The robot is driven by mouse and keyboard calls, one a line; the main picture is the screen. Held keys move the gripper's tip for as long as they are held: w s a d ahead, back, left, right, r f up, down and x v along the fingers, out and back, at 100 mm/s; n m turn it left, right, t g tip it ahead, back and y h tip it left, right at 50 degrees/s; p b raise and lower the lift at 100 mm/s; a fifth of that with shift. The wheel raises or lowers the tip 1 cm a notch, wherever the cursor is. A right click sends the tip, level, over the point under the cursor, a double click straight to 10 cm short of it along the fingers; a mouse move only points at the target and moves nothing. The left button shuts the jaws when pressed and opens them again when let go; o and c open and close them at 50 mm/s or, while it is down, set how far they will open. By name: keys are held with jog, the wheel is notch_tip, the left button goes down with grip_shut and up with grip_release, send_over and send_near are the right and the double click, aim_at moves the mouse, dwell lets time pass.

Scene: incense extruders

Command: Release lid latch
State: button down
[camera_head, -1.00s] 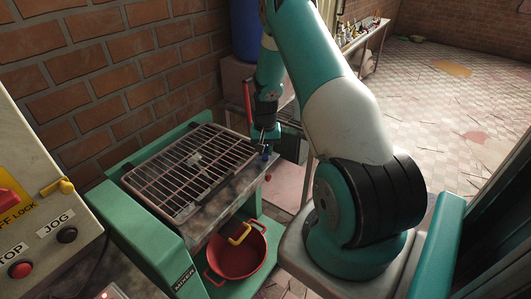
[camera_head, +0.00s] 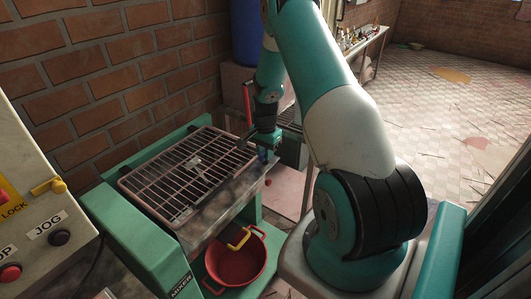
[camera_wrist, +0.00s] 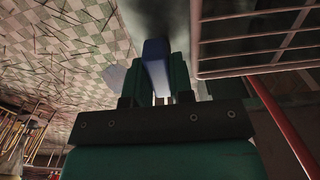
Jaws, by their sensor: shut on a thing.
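The lid (camera_head: 150,206) is a barred grid in a pinkish frame, lying flat and closed-looking over the top of the green mixer (camera_head: 140,238). My gripper (camera_head: 263,151) is at the lid's right far corner, beside the mixer's right edge. In the wrist view its two dark green fingers (camera_wrist: 157,72) stand on both sides of a blue piece (camera_wrist: 155,62), which I take for the latch, and are shut on it. A little of the blue latch (camera_head: 263,157) shows below my gripper in the head view. Its lower end and mounting are hidden.
A red pot (camera_head: 237,263) stands under the mixer, with a yellow handle (camera_head: 239,237) above it. A red upright bar (camera_head: 247,102) rises behind my gripper. A control panel (camera_head: 30,190) stands at the left, close to the brick wall. The tiled floor at right is open.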

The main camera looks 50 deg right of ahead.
dwell(0.4)
jog(key=c, duration=1)
grip_release()
notch_tip(320, 180, up, 18)
jog(key=b, duration=0.2)
jog(key=shift+f+b, duration=0.25)
jog(key=shift+b, duration=0.1)
jog(key=s+a+r+n, duration=0.15)
jog(key=a+n, duration=0.25)
jog(key=a, duration=0.4)
jog(key=a+r+n+t+y, duration=0.1)
jog(key=a+r+n, duration=0.2)
jog(key=a, duration=0.5)
jog(key=s+a+r+n, duration=0.15)
jog(key=a+n, duration=0.25)
jog(key=a, duration=0.4)
jog(key=s+a+r+n+g+y, duration=0.1)
jog(key=s+a+r+n+y, duration=0.1)
jog(key=s+a+n, duration=1.1)
jog(key=s+a+y, duration=0.1)
jog(key=s+a, duration=0.3)
jog(key=shift+s+a+r, duration=0.25)
jog(key=shift+s+a, duration=0.05)
jog(key=shift+s, duration=0.1)
